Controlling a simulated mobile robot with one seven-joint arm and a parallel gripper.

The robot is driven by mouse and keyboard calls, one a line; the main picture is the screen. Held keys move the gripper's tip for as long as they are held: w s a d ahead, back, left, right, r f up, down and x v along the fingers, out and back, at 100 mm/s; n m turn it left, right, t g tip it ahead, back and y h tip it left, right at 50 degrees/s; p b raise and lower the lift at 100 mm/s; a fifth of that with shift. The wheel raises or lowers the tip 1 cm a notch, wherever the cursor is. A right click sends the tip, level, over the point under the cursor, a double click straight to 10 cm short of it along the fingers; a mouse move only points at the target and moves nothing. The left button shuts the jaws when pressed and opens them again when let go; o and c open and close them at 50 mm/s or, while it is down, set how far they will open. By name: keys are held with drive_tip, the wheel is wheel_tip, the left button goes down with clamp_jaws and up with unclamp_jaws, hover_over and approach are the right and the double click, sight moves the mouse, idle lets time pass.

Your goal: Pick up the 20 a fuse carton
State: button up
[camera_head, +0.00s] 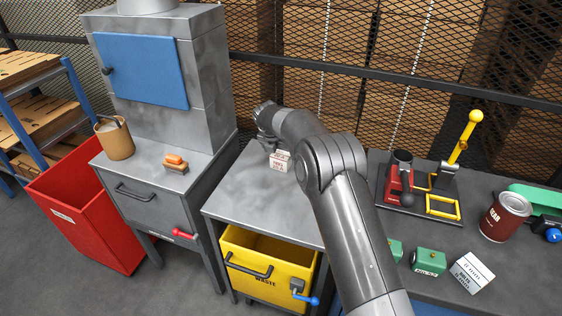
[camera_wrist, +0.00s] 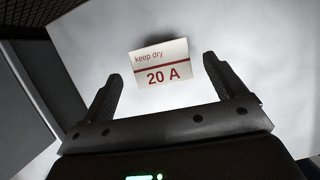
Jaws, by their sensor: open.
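The 20 A fuse carton (camera_wrist: 162,65) is a small white box with a dark red stripe and the words "keep dry" and "20 A". In the wrist view it lies ahead of my open gripper (camera_wrist: 168,82), roughly between the lines of the two fingers and just beyond their tips. In the head view the carton (camera_head: 280,161) stands on the grey metal table (camera_head: 250,205), beside my gripper (camera_head: 268,145). My arm hides part of that table. The fingers hold nothing.
A yellow waste bin (camera_head: 268,262) sits under the table. A grey cabinet (camera_head: 150,190) stands to the left, with a brush (camera_head: 175,165) on it. On the right bench are a red and yellow press (camera_head: 400,180), a can (camera_head: 505,217) and another white carton (camera_head: 471,272). Wire mesh stands behind.

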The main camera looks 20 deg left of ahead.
sight(281, 155)
drive_tip(key=x, duration=0.3)
drive_tip(key=shift+w+d+f, duration=0.1)
drive_tip(key=shift+f, duration=0.3)
drive_tip(key=shift+c, duration=0.2)
drive_tip(key=c, duration=1.1)
